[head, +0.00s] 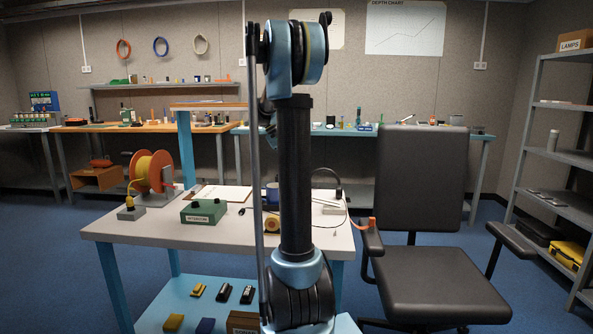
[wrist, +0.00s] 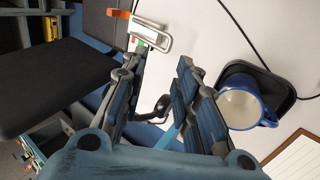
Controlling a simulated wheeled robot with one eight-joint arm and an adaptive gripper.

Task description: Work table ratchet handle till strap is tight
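My gripper (wrist: 161,60) is open in the wrist view, its two dark fingers apart with nothing between them. A small metal loop-shaped frame (wrist: 152,36), seemingly the ratchet, lies just beyond the left fingertip. In the head view, an orange piece (head: 372,223) shows at the table's right edge by the chair's armrest. My upright arm covers the middle of the head view, and my fingers cannot be made out there. The strap and its tightness cannot be made out.
The white table (head: 150,229) holds an orange cable reel (head: 156,175), a green box (head: 203,211) and a clipboard (head: 218,193). A blue-rimmed mug (wrist: 241,104) sits in a black holder right of my fingers. A black chair (head: 425,200) stands close against the table's right side.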

